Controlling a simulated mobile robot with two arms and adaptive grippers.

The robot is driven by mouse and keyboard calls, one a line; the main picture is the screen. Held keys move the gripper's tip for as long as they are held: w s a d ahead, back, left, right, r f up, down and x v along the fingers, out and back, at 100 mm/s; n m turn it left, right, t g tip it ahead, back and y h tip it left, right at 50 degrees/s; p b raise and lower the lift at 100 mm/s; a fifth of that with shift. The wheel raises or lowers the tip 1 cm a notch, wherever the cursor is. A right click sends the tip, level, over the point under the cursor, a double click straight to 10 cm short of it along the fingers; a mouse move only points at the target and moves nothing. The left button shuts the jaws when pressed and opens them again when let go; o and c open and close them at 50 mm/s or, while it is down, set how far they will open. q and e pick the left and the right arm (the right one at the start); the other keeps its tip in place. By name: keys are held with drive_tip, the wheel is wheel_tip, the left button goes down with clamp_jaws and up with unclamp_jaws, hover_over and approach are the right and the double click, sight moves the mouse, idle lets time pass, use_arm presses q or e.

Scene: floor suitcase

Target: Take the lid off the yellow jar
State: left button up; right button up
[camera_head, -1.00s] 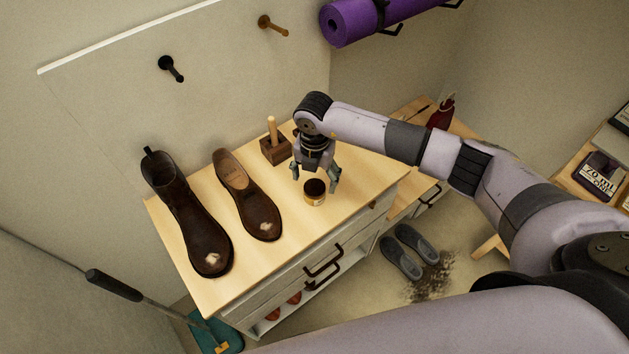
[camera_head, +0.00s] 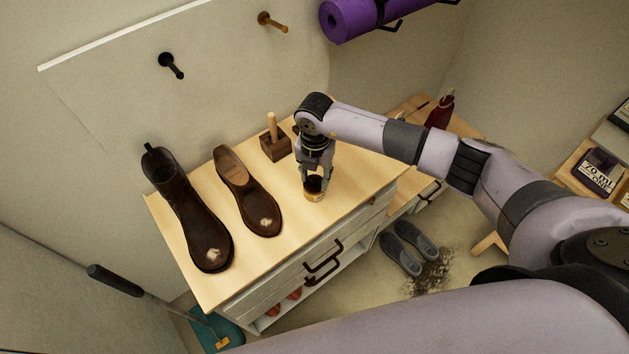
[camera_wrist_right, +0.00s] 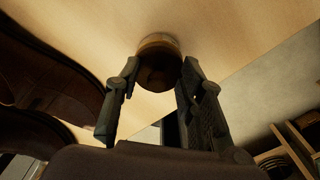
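The yellow jar (camera_head: 313,196) stands upright near the front edge of the wooden cabinet top, its dark lid (camera_head: 314,183) still on it. My right gripper (camera_head: 316,182) points down over the jar, one finger on each side of the lid. In the right wrist view the right gripper (camera_wrist_right: 161,68) has its fingertips against both sides of the dark lid (camera_wrist_right: 159,72), with the jar's yellow rim (camera_wrist_right: 157,40) beyond. It appears shut on the lid. The underside of the jar is hidden. My left gripper is not in view.
A dark boot (camera_head: 190,215) and a brown shoe (camera_head: 248,194) stand left of the jar. A brush with an upright handle (camera_head: 274,146) stands behind it. The cabinet top (camera_head: 350,178) is clear right of the jar. Grey slippers (camera_head: 409,247) lie on the floor.

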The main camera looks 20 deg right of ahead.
drive_tip(key=shift+s+f, duration=0.1)
drive_tip(key=shift+f, duration=0.1)
clamp_jaws()
drive_tip(key=shift+r, duration=0.1)
